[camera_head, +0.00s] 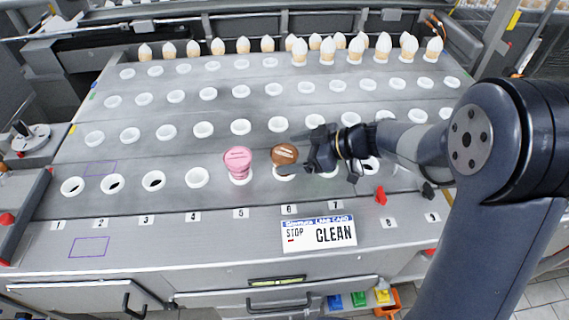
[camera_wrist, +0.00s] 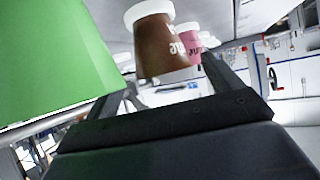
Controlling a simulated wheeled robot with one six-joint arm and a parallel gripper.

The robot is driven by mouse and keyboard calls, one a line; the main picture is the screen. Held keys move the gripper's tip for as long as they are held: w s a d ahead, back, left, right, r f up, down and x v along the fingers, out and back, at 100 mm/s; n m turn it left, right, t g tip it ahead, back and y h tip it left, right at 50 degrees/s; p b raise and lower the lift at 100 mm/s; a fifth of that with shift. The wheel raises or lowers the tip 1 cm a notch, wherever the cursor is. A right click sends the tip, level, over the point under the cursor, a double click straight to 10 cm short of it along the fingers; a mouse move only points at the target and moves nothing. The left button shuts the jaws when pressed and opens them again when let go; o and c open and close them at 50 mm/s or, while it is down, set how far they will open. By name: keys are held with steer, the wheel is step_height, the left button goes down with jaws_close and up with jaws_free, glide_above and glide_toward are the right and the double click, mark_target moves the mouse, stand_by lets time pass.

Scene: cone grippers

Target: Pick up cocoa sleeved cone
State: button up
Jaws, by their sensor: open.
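The cocoa sleeved cone (camera_head: 284,155), brown with a lighter mark on top, stands upright in the white ring (camera_head: 284,176) behind label 6. In the wrist view the brown cone (camera_wrist: 163,47) shows lettering and a white rim. My gripper (camera_head: 303,150) is just to its right in the head view, low and close to it. In the wrist view my open gripper (camera_wrist: 163,82) has its two dark fingers spread, with the brown cone showing in the gap between them. I cannot tell whether a finger touches the cone.
A pink cone (camera_head: 238,162) stands close on the left, also in the wrist view (camera_wrist: 194,46). A large green surface (camera_wrist: 50,60) fills the wrist view's left side. White-topped cones (camera_head: 328,48) line the back. A CLEAN sign (camera_head: 335,235) lies in front.

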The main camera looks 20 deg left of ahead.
mark_target(278, 156)
steer(key=x, duration=0.4)
steer(key=shift+s+a+f, duration=0.2)
steer(key=shift+s+a, duration=0.1)
steer(key=shift+a, duration=0.05)
steer(key=c, duration=1.1)
